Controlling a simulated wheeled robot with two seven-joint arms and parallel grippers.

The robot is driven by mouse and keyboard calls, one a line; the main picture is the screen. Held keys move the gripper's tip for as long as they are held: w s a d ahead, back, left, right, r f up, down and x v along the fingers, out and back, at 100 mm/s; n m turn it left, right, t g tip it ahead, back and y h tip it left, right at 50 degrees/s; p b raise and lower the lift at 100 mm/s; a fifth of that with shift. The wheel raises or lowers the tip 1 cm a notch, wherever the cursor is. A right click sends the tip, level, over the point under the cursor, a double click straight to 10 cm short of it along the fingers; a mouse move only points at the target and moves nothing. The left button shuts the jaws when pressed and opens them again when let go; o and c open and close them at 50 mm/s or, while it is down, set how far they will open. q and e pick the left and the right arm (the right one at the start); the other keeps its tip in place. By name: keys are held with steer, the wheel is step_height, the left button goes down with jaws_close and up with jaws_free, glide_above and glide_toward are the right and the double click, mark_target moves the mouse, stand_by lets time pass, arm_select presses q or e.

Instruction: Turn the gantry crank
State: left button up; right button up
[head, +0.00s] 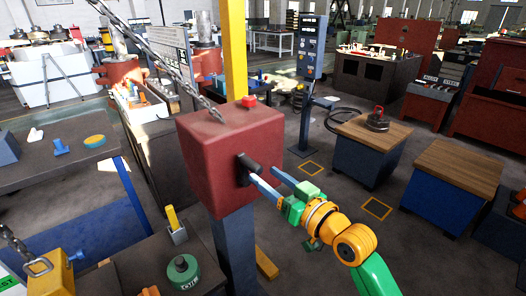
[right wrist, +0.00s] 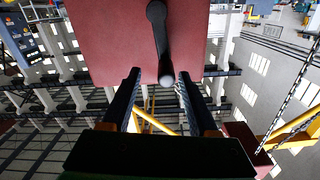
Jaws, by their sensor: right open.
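The gantry crank (head: 248,164) is a short black handle on the side of a red box (head: 228,150) that sits on a dark post. In the right wrist view the crank (right wrist: 160,45) runs down the red face, and its rounded end shows between my fingertips. My right gripper (head: 261,175) reaches in from the lower right with its fingers apart, close to the crank. It also shows open in the right wrist view (right wrist: 159,82). I cannot tell whether a finger touches the handle. My left gripper is not in view.
A chain (head: 170,62) slants down to the box top beside a red button (head: 249,101). A yellow column (head: 233,50) stands behind the box. A dark workbench (head: 75,180) is at left. Wood-topped blue cabinets (head: 459,166) stand at right, with open floor between.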

mark_target(247, 163)
steer(key=shift+w+r, duration=0.1)
steer(key=shift+r, duration=0.2)
steer(key=shift+w+a+r, duration=0.1)
steer(key=shift+w+a, duration=0.05)
steer(key=shift+a, duration=0.15)
steer(key=x, duration=0.3)
steer(key=p+x, duration=0.1)
steer(key=x, duration=0.1)
steer(key=shift+a, duration=0.55)
steer(key=shift+w+a, duration=0.15)
steer(key=shift+w, duration=0.35)
jaws_close()
